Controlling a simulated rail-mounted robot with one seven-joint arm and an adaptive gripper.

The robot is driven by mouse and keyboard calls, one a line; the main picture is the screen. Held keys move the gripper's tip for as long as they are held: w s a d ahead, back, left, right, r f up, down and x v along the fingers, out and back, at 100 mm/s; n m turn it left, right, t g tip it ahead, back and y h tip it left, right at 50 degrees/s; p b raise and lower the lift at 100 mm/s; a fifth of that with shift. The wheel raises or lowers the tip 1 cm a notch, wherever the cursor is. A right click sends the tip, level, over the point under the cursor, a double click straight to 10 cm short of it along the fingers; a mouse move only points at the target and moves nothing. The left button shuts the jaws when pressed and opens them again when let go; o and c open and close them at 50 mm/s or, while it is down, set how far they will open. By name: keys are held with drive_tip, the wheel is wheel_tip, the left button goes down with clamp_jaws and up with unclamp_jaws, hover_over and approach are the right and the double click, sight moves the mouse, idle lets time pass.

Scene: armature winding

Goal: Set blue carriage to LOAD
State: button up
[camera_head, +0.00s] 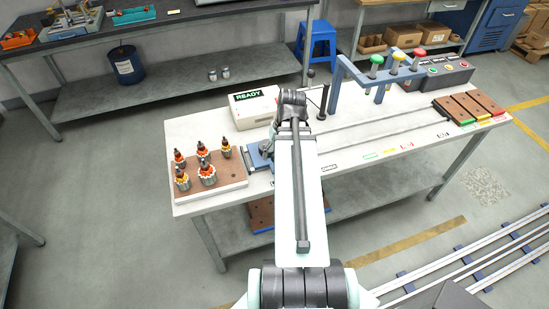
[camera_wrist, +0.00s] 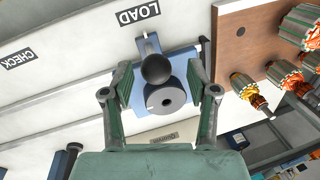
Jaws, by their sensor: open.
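The blue carriage (camera_wrist: 133,98) lies below me in the wrist view, with a black ball knob (camera_wrist: 156,69) and a grey disc (camera_wrist: 166,103) on top. Its narrow front tab points toward the LOAD label (camera_wrist: 138,15) and lies close to it. The CHECK label (camera_wrist: 19,59) is farther left along the rail strip. My gripper (camera_wrist: 158,76) is open, one finger on each side of the knob; I cannot tell if either touches it. In the head view the carriage (camera_head: 256,160) is at the rail's left end, partly hidden by my arm.
A brown-topped tray (camera_head: 228,189) with several armatures stands just left of the carriage. A white box reading READY (camera_head: 255,107) is behind it. A blue-grey frame with coloured buttons (camera_head: 343,73) and brown pads (camera_head: 470,108) are at the right. The rail between is clear.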

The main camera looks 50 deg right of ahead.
wheel_tip(320, 180, up, 9)
drive_tip(key=s+d, duration=0.1)
idle(0.4)
drive_tip(key=shift+d+r, duration=0.1)
drive_tip(key=shift+d, duration=0.05)
